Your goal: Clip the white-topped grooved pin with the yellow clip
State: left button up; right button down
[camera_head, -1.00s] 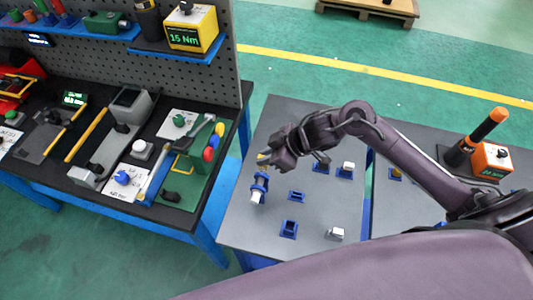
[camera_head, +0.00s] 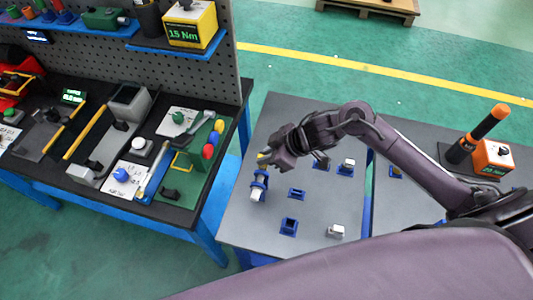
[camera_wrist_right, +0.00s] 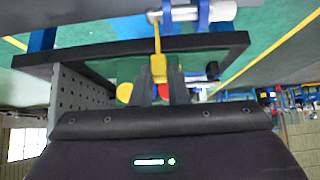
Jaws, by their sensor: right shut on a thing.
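The white-topped pin (camera_head: 256,195) lies in a blue stand (camera_head: 260,181) near the left edge of the grey table. In the right wrist view the pin (camera_wrist_right: 222,11) lies crosswise at the top, with blue supports around it. My right gripper (camera_head: 266,160) is just behind the pin in the head view. It is shut on the yellow clip (camera_wrist_right: 158,66), which points toward the pin's thin part. The clip's far end meets or overlaps the pin in that view; I cannot tell whether they touch. My left gripper is not in view.
Other blue stands (camera_head: 289,228) share the grey table (camera_head: 265,230), some holding white-topped pieces (camera_head: 336,231). An orange box (camera_head: 493,157) and an orange-tipped tool (camera_head: 490,124) stand at the right. A cluttered black bench (camera_head: 175,213) is at the left, across a gap.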

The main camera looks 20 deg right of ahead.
jog(key=shift+f+b, duration=0.6)
jog(key=shift+f, duration=0.6)
jog(key=c, duration=1.3)
grip_release()
jog(key=shift+c, duration=0.2)
jog(key=p+v, duration=0.4)
jog(key=v, duration=0.1)
jog(key=shift+p, duration=0.4)
